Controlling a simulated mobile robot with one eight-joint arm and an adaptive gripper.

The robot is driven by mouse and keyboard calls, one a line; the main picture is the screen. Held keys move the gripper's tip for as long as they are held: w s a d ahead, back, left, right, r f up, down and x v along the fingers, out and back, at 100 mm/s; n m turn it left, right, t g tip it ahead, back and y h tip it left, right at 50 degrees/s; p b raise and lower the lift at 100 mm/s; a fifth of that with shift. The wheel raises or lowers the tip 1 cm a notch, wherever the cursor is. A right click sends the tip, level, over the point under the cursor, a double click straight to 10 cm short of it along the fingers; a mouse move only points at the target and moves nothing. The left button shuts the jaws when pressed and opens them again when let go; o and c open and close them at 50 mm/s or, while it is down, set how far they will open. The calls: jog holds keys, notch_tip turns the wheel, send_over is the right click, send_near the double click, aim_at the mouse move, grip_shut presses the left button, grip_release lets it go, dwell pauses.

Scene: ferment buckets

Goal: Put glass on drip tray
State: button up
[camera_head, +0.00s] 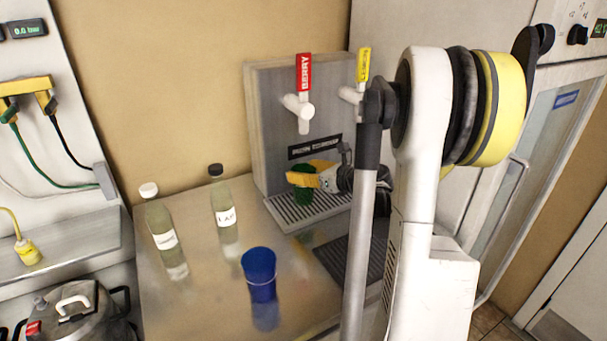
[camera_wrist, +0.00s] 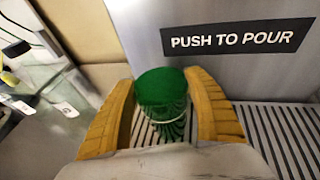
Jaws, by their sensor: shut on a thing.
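A green glass (camera_wrist: 162,90) is between the two yellow fingers of my gripper (camera_wrist: 163,112) in the wrist view, and the fingers are shut on it. In the head view my gripper (camera_head: 302,172) holds the green glass (camera_head: 303,192) at the front of the tap unit, under the red BERRY tap (camera_head: 304,80). The glass looks upright, over the slotted drip tray (camera_head: 292,212). The slats also show behind and beside the glass in the wrist view (camera_wrist: 285,140). I cannot tell whether the glass base touches the tray.
A blue cup (camera_head: 259,272) stands on the metal counter in front of the tray. Two labelled bottles (camera_head: 165,240) (camera_head: 226,215) stand to the left. A dark ridged mat (camera_head: 345,262) lies right of the cup. A yellow-handled tap (camera_head: 363,70) is beside the red one.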

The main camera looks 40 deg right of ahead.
jog(key=shift+f, duration=0.15)
jog(key=o, duration=1.4)
jog(key=shift+s+r, duration=0.15)
jog(key=shift+r, duration=0.15)
jog(key=p+v, duration=0.3)
jog(key=v, duration=0.8)
jog(key=shift+s, duration=0.4)
